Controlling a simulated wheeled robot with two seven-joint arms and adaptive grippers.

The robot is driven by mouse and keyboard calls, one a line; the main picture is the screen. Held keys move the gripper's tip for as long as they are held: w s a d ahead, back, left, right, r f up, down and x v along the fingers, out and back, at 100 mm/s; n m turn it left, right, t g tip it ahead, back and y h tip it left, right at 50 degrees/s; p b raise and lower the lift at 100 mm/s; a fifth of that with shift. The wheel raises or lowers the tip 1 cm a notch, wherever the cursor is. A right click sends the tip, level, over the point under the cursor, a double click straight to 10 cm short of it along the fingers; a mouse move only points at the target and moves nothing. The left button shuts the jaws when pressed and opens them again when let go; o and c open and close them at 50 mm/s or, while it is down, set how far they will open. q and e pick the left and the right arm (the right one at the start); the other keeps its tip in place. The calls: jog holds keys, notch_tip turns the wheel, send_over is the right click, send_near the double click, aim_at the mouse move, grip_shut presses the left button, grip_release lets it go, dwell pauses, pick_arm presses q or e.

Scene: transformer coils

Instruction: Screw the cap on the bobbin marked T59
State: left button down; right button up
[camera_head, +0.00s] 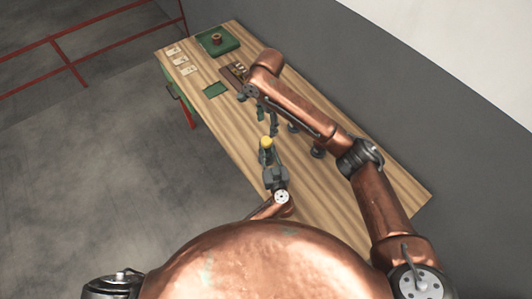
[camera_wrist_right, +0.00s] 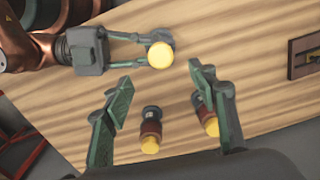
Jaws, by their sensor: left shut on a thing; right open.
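My left gripper (camera_head: 269,158) is shut on a round yellow cap-like piece (camera_head: 266,141) above the wooden table; it also shows in the right wrist view (camera_wrist_right: 160,55). What lies under the yellow piece is hidden. My right gripper (camera_wrist_right: 160,78) is open and empty, its fingertips near the yellow piece but apart from it. Beyond its fingers are two dark, red-brown bobbin-like parts with yellow ends, one between the fingers (camera_wrist_right: 151,130) and one partly behind a finger (camera_wrist_right: 211,122). No T59 mark is legible.
A reddish bobbin-like part (camera_head: 216,38) stands on a green base (camera_head: 228,47) at the table's far end. Several pale cards (camera_head: 180,61), a small green pad (camera_head: 216,89) and a brown tray (camera_head: 229,73) lie nearby. Dark round parts (camera_head: 318,153) stand under my right arm.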

pick_arm(q)
jog(key=shift+f, duration=0.1)
dwell(0.3)
jog(key=c, duration=1.7)
grip_release()
jog(key=shift+s, duration=0.1)
jog(key=v, duration=1.2)
